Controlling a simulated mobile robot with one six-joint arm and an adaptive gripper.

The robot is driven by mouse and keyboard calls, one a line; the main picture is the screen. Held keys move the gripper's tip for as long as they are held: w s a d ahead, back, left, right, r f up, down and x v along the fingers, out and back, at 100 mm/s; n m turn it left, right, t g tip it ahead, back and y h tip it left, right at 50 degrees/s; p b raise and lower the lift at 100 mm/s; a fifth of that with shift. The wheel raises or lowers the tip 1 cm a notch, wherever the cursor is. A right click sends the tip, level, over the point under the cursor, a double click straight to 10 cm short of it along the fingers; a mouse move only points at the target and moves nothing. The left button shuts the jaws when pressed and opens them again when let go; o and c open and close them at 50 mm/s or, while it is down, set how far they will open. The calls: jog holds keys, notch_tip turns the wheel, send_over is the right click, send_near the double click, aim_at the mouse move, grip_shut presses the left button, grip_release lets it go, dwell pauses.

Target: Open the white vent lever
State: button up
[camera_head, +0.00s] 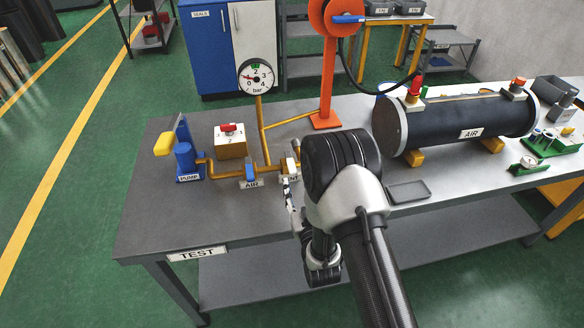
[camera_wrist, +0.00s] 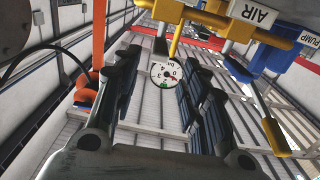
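The white vent lever cannot be made out clearly. A pale fitting (camera_head: 289,164) shows at the right end of the yellow pipe (camera_head: 225,171) in the head view, and my arm covers what lies right of it. My gripper (camera_head: 291,191) is in front of this pipe end, mostly hidden by my wrist. In the wrist view my gripper (camera_wrist: 160,68) has its two dark fingers wide apart, with no object held between them. The yellow pipe (camera_wrist: 217,22) crosses the top of that upside-down view. I cannot tell whether the fingers touch the lever.
A blue AIR valve (camera_head: 249,171) and a blue pump (camera_head: 186,160) with a yellow handle lie left along the pipe. The pressure gauge (camera_head: 257,76) stands above and reads near zero. A black AIR tank (camera_head: 455,123) and a grey tray (camera_head: 408,192) are to the right.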

aim_at(290, 160)
jog(key=b+x, duration=0.1)
jog(key=x, duration=0.8)
jog(key=shift+w, duration=0.2)
jog(key=shift+c, duration=0.2)
grip_shut()
jog(key=shift+f, duration=0.1)
